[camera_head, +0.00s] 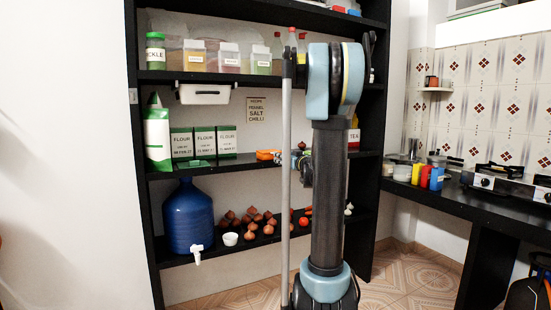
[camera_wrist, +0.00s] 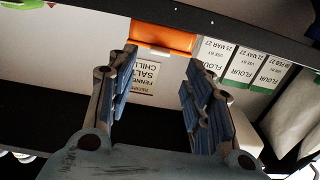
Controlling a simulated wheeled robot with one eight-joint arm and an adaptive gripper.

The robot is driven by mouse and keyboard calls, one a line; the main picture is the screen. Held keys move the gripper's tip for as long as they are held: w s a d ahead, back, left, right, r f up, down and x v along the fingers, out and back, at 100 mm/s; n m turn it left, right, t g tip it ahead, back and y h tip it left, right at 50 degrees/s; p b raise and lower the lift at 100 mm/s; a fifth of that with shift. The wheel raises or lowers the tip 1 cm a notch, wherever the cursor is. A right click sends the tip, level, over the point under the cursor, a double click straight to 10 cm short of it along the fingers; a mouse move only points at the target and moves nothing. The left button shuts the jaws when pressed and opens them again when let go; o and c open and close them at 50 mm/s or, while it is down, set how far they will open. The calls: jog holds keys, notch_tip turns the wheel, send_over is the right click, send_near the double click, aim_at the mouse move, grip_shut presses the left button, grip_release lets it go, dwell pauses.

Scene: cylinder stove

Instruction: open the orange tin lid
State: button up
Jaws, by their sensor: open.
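The orange tin (camera_head: 267,155) sits on the middle shelf, right of the flour boxes. In the wrist view, which is upside down, the orange tin (camera_wrist: 163,36) shows beyond the fingertips and between them. My gripper (camera_wrist: 160,72) is open and empty, with its two blue-padded fingers spread apart, pointing at the tin. No clear contact with the tin shows. In the head view my gripper is mostly hidden behind my arm, just right of the tin.
Flour boxes (camera_head: 204,142) stand left of the tin. A recipe note (camera_head: 257,110) is on the back wall. A blue water jug (camera_head: 188,217), a white bowl (camera_head: 230,239) and onions (camera_head: 250,222) are on the shelf below. Jars (camera_head: 230,58) line the upper shelf.

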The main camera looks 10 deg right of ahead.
aim_at(270, 152)
jog(key=x, duration=0.7)
jog(key=shift+w+a, duration=0.15)
jog(key=shift+w, duration=0.2)
grip_shut()
